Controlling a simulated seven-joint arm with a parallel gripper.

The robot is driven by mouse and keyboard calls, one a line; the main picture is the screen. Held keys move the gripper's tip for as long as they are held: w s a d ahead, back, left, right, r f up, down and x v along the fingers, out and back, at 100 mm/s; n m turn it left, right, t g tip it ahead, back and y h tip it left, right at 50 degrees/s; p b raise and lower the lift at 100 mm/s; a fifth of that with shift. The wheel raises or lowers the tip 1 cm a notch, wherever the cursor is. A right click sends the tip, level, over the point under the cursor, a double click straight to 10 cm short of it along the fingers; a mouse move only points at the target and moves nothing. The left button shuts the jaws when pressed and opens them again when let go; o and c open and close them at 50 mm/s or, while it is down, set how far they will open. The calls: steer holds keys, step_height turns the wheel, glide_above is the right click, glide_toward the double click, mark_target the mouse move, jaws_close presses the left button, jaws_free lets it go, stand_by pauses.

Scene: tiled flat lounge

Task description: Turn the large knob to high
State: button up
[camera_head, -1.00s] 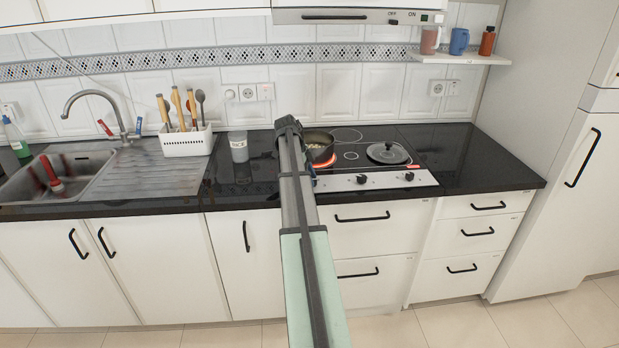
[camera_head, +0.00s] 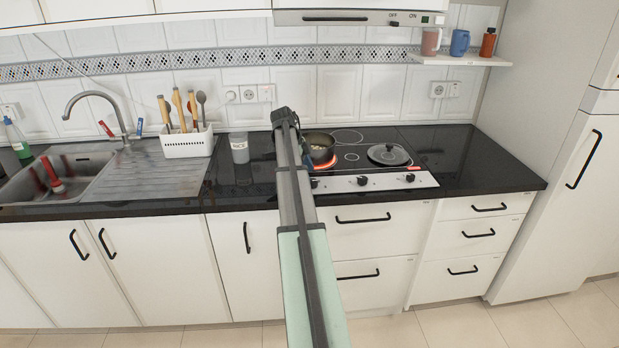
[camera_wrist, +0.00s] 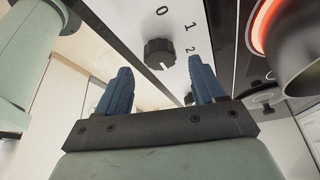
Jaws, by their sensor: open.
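A black knob (camera_wrist: 160,53) sits on the pale stove panel in the wrist view, with the numerals 0, 1 and 2 printed around it. A small light mark shows on its lower edge. My gripper (camera_wrist: 162,82) is open, its two blue fingers apart and empty. In that picture the knob lies just beyond the fingertips, between their lines, and is not gripped. In the head view, knobs stand along the front stove panel: a left one (camera_head: 315,182) beside my arm, a middle one (camera_head: 362,181) and a right one (camera_head: 409,177). My arm mostly hides the gripper there.
A dark pot (camera_head: 319,149) stands on a glowing red burner close to my arm; it also looms at the right in the wrist view (camera_wrist: 305,70). A black lid (camera_head: 388,154) lies on the right of the hob. A labelled jar (camera_head: 239,148) stands left of my arm.

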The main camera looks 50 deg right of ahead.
steer(key=v, duration=1)
steer(key=shift+w+r, duration=0.1)
